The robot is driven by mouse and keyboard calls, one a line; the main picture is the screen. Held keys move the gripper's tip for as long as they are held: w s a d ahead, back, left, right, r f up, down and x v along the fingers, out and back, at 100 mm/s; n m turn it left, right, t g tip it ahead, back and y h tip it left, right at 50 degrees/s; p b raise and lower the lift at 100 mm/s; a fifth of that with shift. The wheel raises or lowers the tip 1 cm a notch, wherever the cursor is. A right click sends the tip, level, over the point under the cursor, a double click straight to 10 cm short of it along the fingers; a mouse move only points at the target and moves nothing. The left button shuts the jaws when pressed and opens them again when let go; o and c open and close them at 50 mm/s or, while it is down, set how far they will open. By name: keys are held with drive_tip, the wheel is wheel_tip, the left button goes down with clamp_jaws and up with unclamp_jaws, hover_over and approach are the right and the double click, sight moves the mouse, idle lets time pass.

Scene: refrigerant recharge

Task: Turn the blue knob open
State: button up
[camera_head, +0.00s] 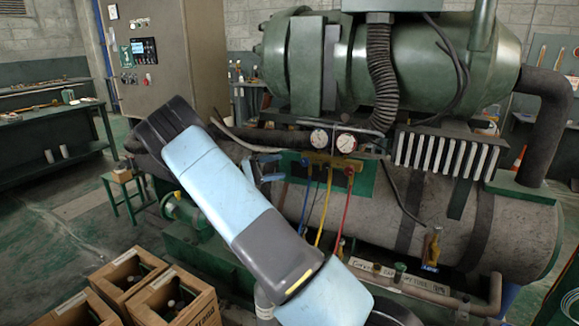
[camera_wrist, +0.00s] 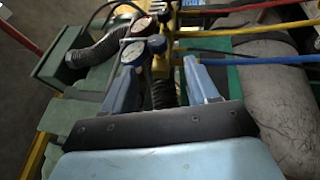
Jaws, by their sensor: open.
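The blue knob (camera_head: 304,161) is small and sits at the left end of the yellow gauge manifold (camera_head: 322,158) in the head view. In the wrist view a dark bluish knob (camera_wrist: 157,43), likely the same one, shows beside the gauges, just beyond the fingertips and roughly between them. My gripper (camera_head: 275,167) is open and empty, left of the manifold, with its fingers pointing towards it. In the wrist view my gripper (camera_wrist: 160,66) has its two blue-grey fingers wide apart. I cannot tell the exact gap to the knob, and no contact is visible.
Two round gauges (camera_head: 332,140) stand above the manifold. Blue, yellow (camera_head: 326,205) and red (camera_head: 346,212) hoses hang below it. A red knob (camera_head: 349,171) is at its right end. A large green compressor (camera_head: 430,65) and a ribbed black hose (camera_head: 382,75) are behind. Wooden crates (camera_head: 128,276) stand lower left.

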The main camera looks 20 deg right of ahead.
drive_tip(key=v, duration=0.5)
drive_tip(key=shift+w+a+f, duration=0.15)
drive_tip(key=shift+a, duration=0.1)
